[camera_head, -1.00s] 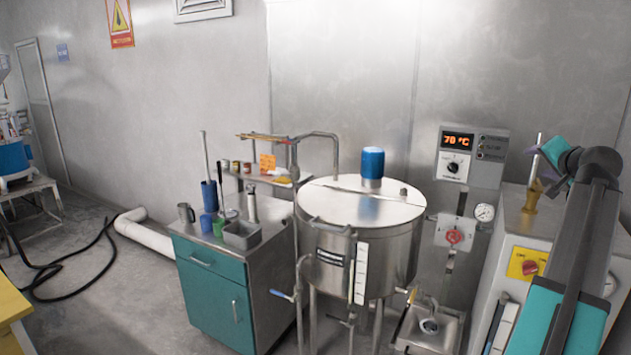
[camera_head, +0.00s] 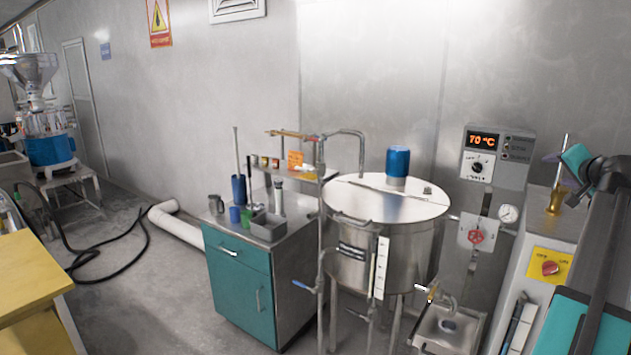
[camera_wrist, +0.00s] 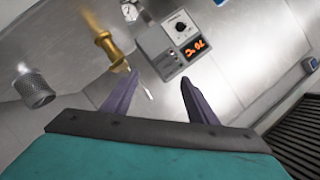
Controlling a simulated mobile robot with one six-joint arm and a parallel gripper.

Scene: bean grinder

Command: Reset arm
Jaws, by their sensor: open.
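My gripper (camera_wrist: 160,95) shows in the wrist view with its two purple fingers spread apart and nothing between them. In that tilted view the control box with the temperature display (camera_wrist: 178,42) lies beyond the fingers, and a brass fitting (camera_wrist: 110,48) is left of them. In the head view my arm is folded up at the right edge, in front of the white cabinet with the red knob on a yellow plate (camera_head: 550,267). The fingers are mostly hidden there.
A steel tank (camera_head: 385,215) with a blue motor stands in the middle. A teal cabinet (camera_head: 238,290) holding cups and a tray is left of it. A small sink (camera_head: 447,328) is at lower right.

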